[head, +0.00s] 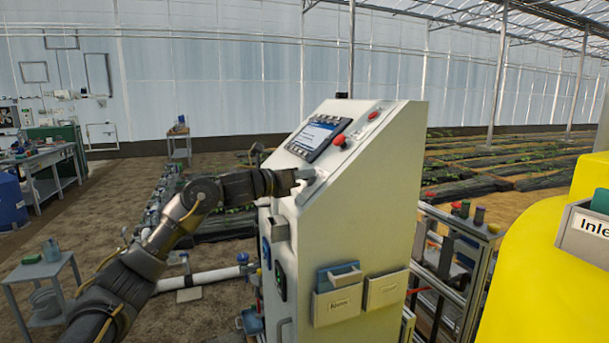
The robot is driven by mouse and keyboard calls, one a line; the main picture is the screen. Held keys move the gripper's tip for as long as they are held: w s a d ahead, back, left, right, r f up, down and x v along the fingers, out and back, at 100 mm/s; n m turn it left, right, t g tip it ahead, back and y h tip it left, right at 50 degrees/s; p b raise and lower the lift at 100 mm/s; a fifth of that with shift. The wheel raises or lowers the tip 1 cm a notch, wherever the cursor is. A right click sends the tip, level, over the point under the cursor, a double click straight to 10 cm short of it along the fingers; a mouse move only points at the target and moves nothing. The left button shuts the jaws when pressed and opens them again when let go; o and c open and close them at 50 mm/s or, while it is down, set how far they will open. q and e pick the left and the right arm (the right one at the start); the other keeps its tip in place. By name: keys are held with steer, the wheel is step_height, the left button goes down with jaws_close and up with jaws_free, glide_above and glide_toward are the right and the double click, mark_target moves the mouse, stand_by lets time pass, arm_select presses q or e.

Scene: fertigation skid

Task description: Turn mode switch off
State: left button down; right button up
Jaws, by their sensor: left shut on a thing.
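My left arm reaches in from the left to the sloped panel of a pale control cabinet (360,215). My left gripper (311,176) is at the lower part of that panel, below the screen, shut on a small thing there. This looks like the mode switch, but the fingers hide it, so its position cannot be read. My right gripper is out of view.
The panel also carries a screen (317,137) and a red button (340,140). Holders (337,304) hang on the cabinet's lower side. A yellow tank (550,270) stands at right, a small side table (40,270) at left.

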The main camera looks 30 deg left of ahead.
arm_select(q)
steer(key=shift+r+n+y+p, duration=0.15)
steer(key=shift+n+y+p, duration=0.4)
steer(key=shift+n+y, duration=0.3)
steer(key=n+y+p, duration=0.2)
steer(key=n, duration=0.1)
steer(key=shift+n+y, duration=0.25)
steer(key=shift+y, duration=0.1)
steer(key=shift+n+y+p, duration=0.3)
steer(key=shift+n, duration=0.1)
steer(key=c, duration=1.5)
jaws_free()
steer(key=shift+f, duration=0.2)
steer(key=shift+c, duration=0.2)
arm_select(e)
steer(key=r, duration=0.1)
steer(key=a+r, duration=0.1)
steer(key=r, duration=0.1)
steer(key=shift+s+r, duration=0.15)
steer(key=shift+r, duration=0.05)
arm_select(q)
steer(key=s+a+r+b, duration=0.1)
steer(key=s, duration=0.9)
steer(key=shift+s+a+r, duration=0.15)
steer(key=shift+s+a, duration=0.15)
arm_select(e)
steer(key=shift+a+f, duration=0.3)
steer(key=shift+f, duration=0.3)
